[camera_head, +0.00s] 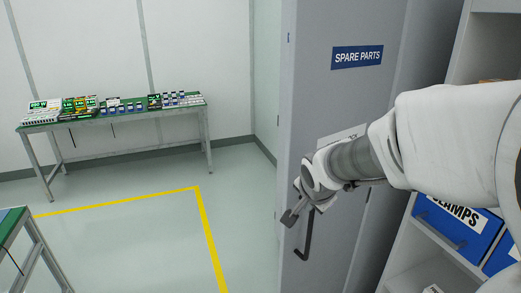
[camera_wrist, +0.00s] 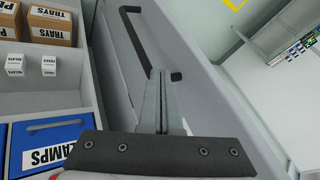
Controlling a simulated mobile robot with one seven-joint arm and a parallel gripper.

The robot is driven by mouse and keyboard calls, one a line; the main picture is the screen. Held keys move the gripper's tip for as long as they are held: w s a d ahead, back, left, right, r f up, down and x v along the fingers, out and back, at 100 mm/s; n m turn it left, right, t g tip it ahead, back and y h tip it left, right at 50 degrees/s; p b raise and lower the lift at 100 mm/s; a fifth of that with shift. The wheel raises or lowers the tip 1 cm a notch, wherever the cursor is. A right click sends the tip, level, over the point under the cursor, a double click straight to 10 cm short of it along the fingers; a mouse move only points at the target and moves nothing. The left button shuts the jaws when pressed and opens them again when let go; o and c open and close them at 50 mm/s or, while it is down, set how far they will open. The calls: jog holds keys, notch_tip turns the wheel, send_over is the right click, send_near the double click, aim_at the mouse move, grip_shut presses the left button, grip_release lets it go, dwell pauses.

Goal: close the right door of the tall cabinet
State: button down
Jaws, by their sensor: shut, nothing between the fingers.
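A tall grey door panel (camera_head: 312,95) with a blue SPARE PARTS sign (camera_head: 357,57) stands left of the open shelves in the head view. Its pale grey face (camera_wrist: 205,85) runs down the middle of the wrist view. A dark bar handle (camera_head: 306,238) is on the panel; it also shows in the wrist view (camera_wrist: 137,38). The frames do not show clearly which door of the cabinet this is. My gripper (camera_head: 290,217) is shut and empty, close by the handle. In the wrist view its fingertips (camera_wrist: 161,76) overlap the handle's near end; I cannot tell if they touch.
Shelves (camera_head: 400,278) with a blue CLAMPS bin (camera_head: 452,225) stand to the right; TRAYS boxes (camera_wrist: 50,27) show in the wrist view. A green-topped table (camera_head: 130,114) with small boxes stands by the far wall. The floor (camera_head: 130,235) left of the panel has free room, marked with yellow lines.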

aim_at(297, 203)
jog(key=shift+w+a, duration=0.45)
jog(key=shift+w, duration=0.2)
jog(key=shift+w+a, duration=0.4)
jog(key=shift+w, duration=0.2)
